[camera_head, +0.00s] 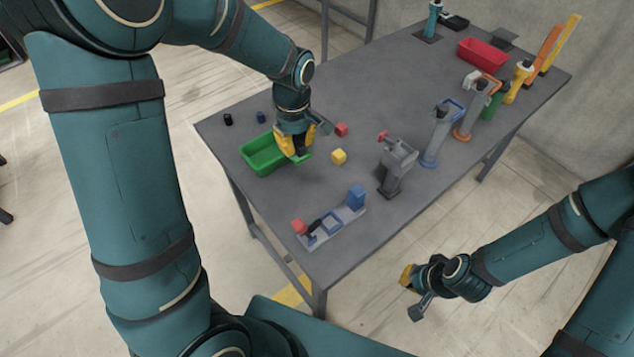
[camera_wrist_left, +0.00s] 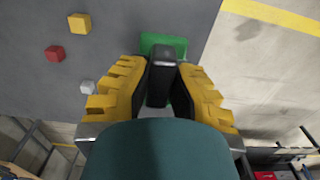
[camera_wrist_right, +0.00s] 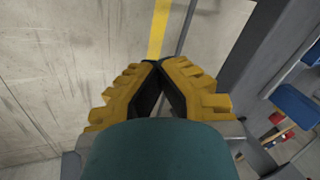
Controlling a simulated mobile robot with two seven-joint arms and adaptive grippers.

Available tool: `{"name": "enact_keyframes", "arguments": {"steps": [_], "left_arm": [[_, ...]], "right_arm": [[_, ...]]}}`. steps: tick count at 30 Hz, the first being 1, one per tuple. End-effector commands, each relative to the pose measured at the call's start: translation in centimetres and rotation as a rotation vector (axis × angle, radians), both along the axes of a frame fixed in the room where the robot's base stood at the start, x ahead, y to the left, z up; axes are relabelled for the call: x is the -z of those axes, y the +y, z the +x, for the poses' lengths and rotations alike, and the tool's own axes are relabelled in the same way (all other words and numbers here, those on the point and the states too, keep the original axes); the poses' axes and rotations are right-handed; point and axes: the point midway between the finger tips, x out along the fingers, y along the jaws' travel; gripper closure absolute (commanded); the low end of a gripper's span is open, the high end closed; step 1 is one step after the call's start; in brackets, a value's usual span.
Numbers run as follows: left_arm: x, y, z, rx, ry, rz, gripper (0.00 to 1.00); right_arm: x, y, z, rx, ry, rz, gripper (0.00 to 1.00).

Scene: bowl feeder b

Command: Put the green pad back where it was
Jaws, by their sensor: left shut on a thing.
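My left gripper (camera_head: 296,145) is shut on the dark handle (camera_wrist_left: 163,70) of the green pad. In the left wrist view the green pad (camera_wrist_left: 164,42) looks like a flat slab behind this handle, partly covered by the fingers. In the head view only a bright green edge of the pad (camera_head: 305,157) shows at the fingertips. The gripper is at the right side of the green bin (camera_head: 250,160); I cannot tell whether the pad touches bin or table. My right gripper (camera_wrist_right: 157,68) has its fingertips together, empty, off the table's front side (camera_head: 413,292).
A yellow cube (camera_head: 339,157) and a red cube (camera_head: 342,130) lie right of the left gripper. A grey fixture with a blue block (camera_head: 356,197) is nearer, a grey stand (camera_head: 394,167) further right. Posts, holders and a red bin (camera_head: 482,53) fill the far end.

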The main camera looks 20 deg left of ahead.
Motion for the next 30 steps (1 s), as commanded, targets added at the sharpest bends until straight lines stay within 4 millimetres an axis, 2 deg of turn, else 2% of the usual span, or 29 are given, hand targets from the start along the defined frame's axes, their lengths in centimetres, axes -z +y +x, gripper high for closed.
{"name": "enact_keyframes", "arguments": {"steps": [1,3,9,14,21,30], "left_arm": [[0.0,0.0,0.0,0.0,0.0,0.0,1.0],[2.7,0.1,-0.1,-0.001,0.002,0.0,1.0],[6.3,0.1,0.0,0.0,0.001,0.001,1.0],[7.9,0.0,-0.1,0.0,0.002,0.0,1.0],[12.0,0.1,-0.1,-0.001,0.003,0.001,1.0],[14.4,0.0,-0.1,0.001,0.001,0.0,1.0]], "right_arm": [[0.0,0.0,0.0,0.0,0.001,0.0,1.0],[1.7,0.1,-0.4,-0.007,0.008,0.003,1.0],[3.9,0.2,-1.1,-0.021,0.025,0.006,1.0],[4.5,0.3,-1.2,-0.024,0.027,0.006,1.0],[5.4,0.2,-1.1,-0.022,0.023,0.006,1.0],[5.9,0.2,-0.9,-0.021,0.021,0.005,1.0]]}}
